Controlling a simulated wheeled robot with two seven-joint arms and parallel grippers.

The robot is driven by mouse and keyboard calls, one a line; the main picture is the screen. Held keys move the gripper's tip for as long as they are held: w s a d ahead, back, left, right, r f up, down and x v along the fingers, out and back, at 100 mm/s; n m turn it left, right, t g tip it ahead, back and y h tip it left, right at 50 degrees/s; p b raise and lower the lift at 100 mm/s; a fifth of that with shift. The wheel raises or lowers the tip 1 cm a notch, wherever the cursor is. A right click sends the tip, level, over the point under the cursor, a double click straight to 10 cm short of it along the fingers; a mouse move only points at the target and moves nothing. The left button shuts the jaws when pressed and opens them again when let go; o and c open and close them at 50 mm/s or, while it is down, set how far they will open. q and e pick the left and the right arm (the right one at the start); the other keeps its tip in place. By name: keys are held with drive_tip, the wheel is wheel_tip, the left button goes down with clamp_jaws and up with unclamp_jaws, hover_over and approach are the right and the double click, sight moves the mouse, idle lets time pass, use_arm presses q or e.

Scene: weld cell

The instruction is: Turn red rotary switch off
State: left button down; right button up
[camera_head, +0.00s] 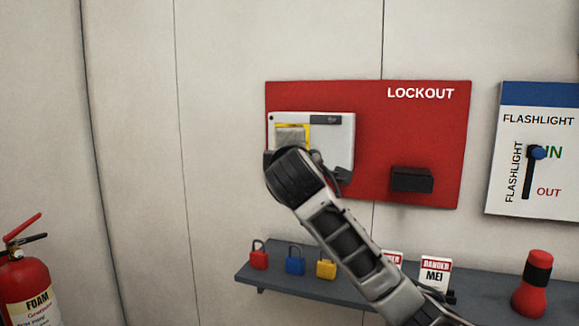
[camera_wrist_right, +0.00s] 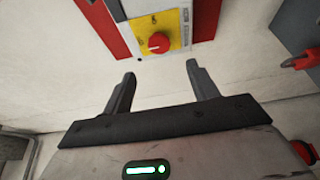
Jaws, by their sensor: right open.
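The red rotary switch (camera_wrist_right: 159,43) sits on a yellow plate (camera_wrist_right: 177,22) on a light box mounted on the red board. In the head view the light switch box (camera_head: 340,140) shows, but my right arm and gripper cover the red knob. My right gripper (camera_wrist_right: 158,80) is open and empty, its two fingers apart. In the wrist view the knob lies beyond the fingertips, between their lines, with a gap to it. In the head view my right gripper (camera_head: 290,138) is in front of the box. My left gripper is not in view.
The red LOCKOUT board (camera_head: 430,130) carries a black holder (camera_head: 411,180). Below, a grey shelf (camera_head: 290,284) holds red, blue and yellow padlocks (camera_head: 295,265), danger tags (camera_head: 434,273) and a red flashlight (camera_head: 533,285). A flashlight board (camera_head: 540,190) hangs right; a fire extinguisher (camera_head: 25,285) stands left.

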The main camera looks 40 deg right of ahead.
drive_tip(key=v, duration=0.6)
drive_tip(key=shift+b, duration=0.3)
